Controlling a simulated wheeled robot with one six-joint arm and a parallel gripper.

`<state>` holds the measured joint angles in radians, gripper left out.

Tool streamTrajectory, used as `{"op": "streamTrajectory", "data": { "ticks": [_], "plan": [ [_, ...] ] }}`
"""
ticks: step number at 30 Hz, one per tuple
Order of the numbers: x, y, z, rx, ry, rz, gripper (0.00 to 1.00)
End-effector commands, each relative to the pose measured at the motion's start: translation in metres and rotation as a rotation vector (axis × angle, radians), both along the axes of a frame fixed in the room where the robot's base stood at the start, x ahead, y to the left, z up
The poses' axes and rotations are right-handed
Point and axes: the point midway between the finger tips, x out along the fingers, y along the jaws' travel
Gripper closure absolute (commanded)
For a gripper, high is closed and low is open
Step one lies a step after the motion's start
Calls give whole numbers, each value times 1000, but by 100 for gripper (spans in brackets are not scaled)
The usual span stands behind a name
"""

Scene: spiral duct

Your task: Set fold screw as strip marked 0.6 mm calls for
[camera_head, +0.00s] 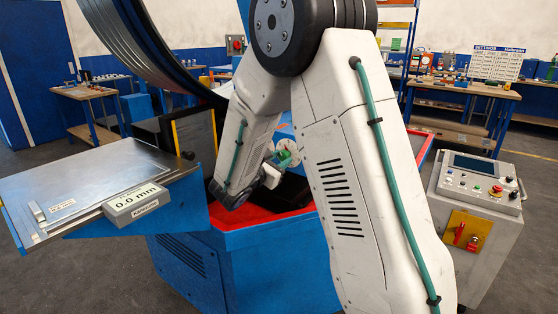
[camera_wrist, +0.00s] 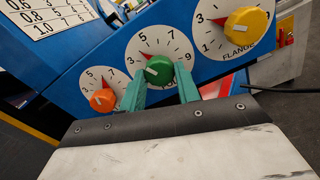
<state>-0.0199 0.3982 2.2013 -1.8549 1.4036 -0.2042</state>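A green knob (camera_wrist: 159,70) sits on a white numbered dial (camera_wrist: 180,48) on a blue panel, with a red pointer between 3 and 5. Its label is mostly hidden. My gripper (camera_wrist: 160,77) has one teal finger on each side of this knob, close to it; I cannot tell whether they touch it. In the head view my gripper (camera_head: 285,157) is at the machine front, partly behind my arm. A metal strip (camera_head: 105,172) lies on the table at left, beside a grey gauge (camera_head: 137,203) reading 0.0 mm. A small label (camera_head: 62,206) there is too small to read.
An orange knob (camera_wrist: 102,100) is left of the green one and a yellow knob (camera_wrist: 246,25), marked FLANGE, is right. A settings chart (camera_wrist: 48,14) is at upper left; another chart (camera_head: 497,63) stands at the back. A control console (camera_head: 475,184) stands at right.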

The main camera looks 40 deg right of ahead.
Motion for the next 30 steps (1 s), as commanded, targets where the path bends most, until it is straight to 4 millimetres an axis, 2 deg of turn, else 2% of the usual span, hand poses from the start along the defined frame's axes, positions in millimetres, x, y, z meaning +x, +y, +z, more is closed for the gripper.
{"op": "streamTrajectory", "data": {
  "ticks": [8, 13, 30],
  "plan": [
    [0, 0, 0, -12, 33, 0, 91],
    [0, 1, 0, -41, 111, 1, 91],
    [-1, 1, 0, -212, 582, 1, 91]
  ]
}}
